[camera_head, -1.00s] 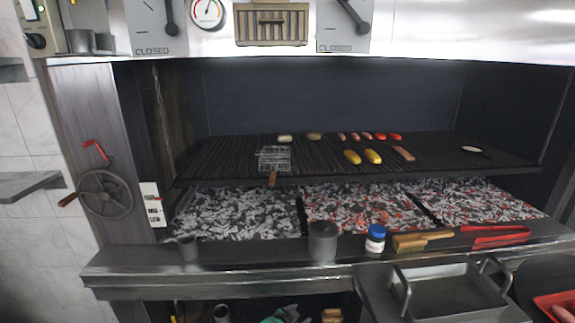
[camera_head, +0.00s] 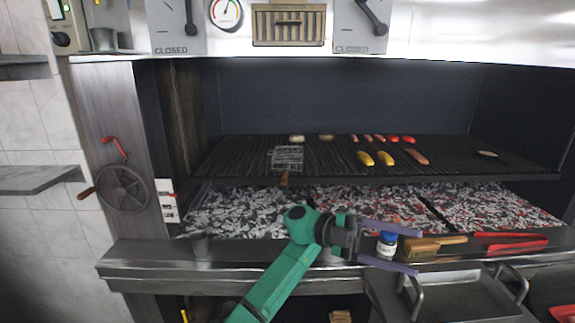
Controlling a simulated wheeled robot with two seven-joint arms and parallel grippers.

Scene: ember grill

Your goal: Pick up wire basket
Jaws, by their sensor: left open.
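The wire basket (camera_head: 287,156) lies flat on the left part of the dark grill grate. Its wooden handle (camera_head: 284,179) points toward me over the grate's front edge. My left gripper (camera_head: 418,252) reaches in from below on a green arm, above the front ledge. Its two purple fingers are spread apart and point right, away from the basket, which is farther back and to the left. The white jar with the blue lid (camera_head: 386,244) shows between the fingers; I cannot tell whether they touch it. My right gripper is not in view.
Corn (camera_head: 385,158), sausages and other food lie on the grate (camera_head: 330,158). Glowing coals (camera_head: 370,205) lie beneath it. A metal tray (camera_head: 455,295) stands front right.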

